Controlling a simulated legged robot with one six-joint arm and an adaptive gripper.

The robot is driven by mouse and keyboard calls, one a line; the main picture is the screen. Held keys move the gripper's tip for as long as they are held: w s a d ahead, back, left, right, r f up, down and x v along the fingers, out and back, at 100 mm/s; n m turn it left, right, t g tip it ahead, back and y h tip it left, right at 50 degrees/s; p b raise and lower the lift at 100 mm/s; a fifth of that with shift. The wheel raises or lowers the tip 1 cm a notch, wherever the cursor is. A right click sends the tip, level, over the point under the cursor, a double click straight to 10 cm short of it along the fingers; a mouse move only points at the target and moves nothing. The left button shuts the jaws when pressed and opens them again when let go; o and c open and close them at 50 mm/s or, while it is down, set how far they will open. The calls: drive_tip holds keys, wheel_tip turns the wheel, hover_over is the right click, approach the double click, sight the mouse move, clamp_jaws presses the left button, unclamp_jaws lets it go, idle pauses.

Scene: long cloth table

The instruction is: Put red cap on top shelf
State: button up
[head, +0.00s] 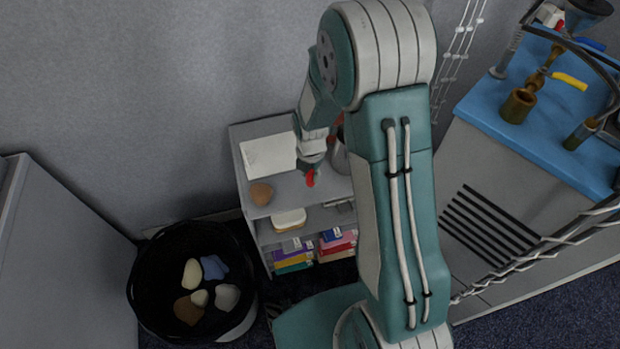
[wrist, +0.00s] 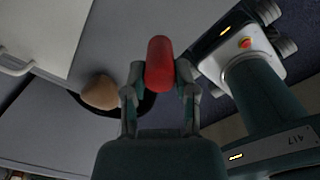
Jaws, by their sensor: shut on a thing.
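The red cap (wrist: 159,63) is between the fingers of my gripper (wrist: 160,82) in the wrist view, and the gripper is shut on it. In the head view the red cap (head: 310,179) shows as a small red spot below my gripper (head: 309,168), over the top of the grey shelf unit (head: 275,127). I cannot tell whether the cap touches the top shelf. My arm hides part of the shelf's right side.
A brown rounded object (head: 261,194) and a white flat item (head: 268,155) lie on the top shelf. Lower shelves hold a pale item (head: 289,220) and several coloured boxes (head: 293,258). A black bin (head: 146,308) stands left; a blue-topped bench (head: 540,130) stands right.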

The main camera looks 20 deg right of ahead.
sight(310, 180)
wheel_tip(310, 180, down, 3)
drive_tip(key=shift+f, duration=0.15)
drive_tip(key=shift+w, duration=0.1)
drive_tip(key=o, duration=0.8)
drive_tip(key=shift+o, duration=0.2)
